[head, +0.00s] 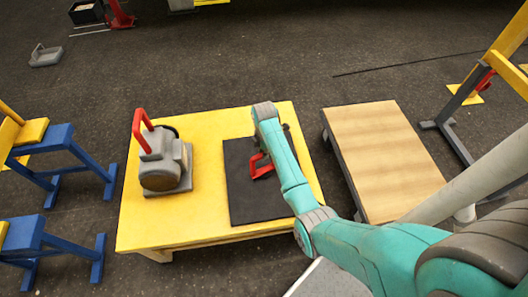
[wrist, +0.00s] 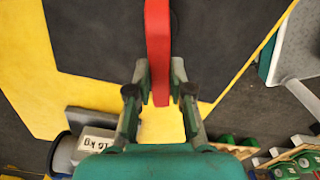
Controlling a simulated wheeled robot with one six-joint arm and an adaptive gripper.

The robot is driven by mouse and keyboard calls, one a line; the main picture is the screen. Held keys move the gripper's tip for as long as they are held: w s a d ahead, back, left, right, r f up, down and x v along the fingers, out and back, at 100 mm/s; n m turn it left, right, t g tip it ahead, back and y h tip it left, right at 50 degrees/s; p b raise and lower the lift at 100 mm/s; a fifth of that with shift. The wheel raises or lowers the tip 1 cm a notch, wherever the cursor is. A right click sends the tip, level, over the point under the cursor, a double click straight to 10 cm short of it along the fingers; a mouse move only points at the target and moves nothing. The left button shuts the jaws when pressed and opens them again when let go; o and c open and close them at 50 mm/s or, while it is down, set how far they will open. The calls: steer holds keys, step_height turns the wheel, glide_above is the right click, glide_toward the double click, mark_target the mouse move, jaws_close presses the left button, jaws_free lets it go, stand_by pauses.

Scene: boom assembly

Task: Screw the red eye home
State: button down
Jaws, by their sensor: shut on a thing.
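The red eye (head: 260,166) shows beside my arm, over the black mat (head: 243,205) on the yellow table (head: 211,130). In the wrist view the red eye (wrist: 158,40) is a red bar running from the top edge down between my fingers. My gripper (wrist: 161,70) is shut on it, with one finger on each side. In the head view my own arm hides most of the gripper. What lies under the red eye, and any thread, is hidden in both views.
A grey machine (head: 163,162) with a red handle (head: 138,128) stands on the table's left part. A wood-topped cart (head: 384,148) stands to the right. Blue trestles (head: 62,150) stand at the left, a yellow frame (head: 490,65) at the right. Dark floor is open behind the table.

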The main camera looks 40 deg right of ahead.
steer(key=m, duration=0.4)
steer(key=shift+m, duration=0.3)
steer(key=m, duration=0.3)
steer(key=shift+m, duration=0.3)
steer(key=m, duration=1.3)
steer(key=shift+m, duration=0.3)
steer(key=m, duration=0.3)
steer(key=shift+r+m, duration=0.1)
steer(key=shift+m, duration=0.2)
steer(key=m, duration=0.3)
steer(key=shift+m, duration=0.3)
steer(key=m, duration=0.4)
steer(key=shift+w+m, duration=0.1)
steer(key=shift+m, duration=0.2)
steer(key=m, duration=1.9)
